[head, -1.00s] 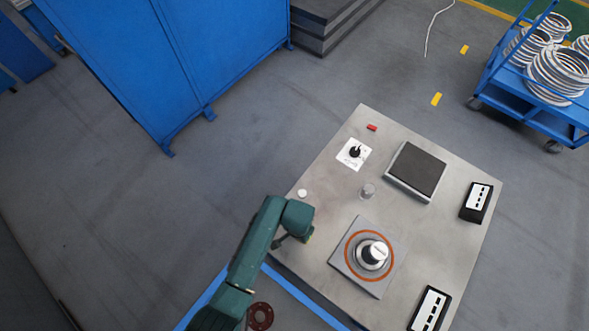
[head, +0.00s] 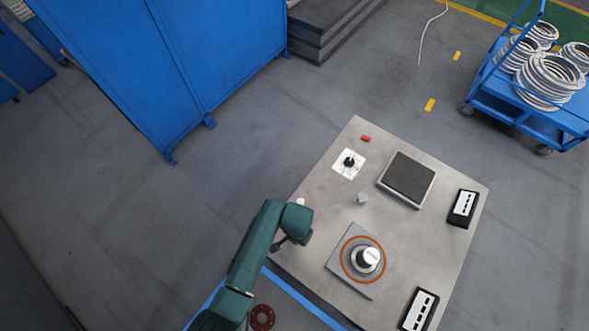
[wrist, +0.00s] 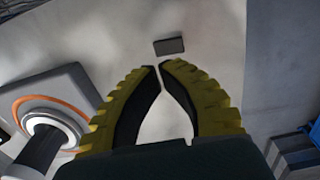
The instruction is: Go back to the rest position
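The flanged shell (head: 368,258), a silver-white round part with a dark body, stands upright on a grey square plate (head: 352,280) with an orange ring. In the wrist view, the shell (wrist: 45,145) shows at lower left, beside my gripper and apart from it. My gripper (wrist: 157,68) has two yellow ribbed fingers with dark inner pads. Their tips almost meet and nothing is held between them. In the head view, my green arm ends over the left edge of the metal table (head: 310,255), left of the plate; the fingertips are hidden there.
The table also holds a dark-topped scale-like pad (head: 408,178), a clear small cylinder (head: 361,199), a black knob on a white card (head: 348,162), a red block (head: 366,138) and two black boxes (head: 463,208) (head: 420,309). A blue cabinet (head: 150,70) stands behind left.

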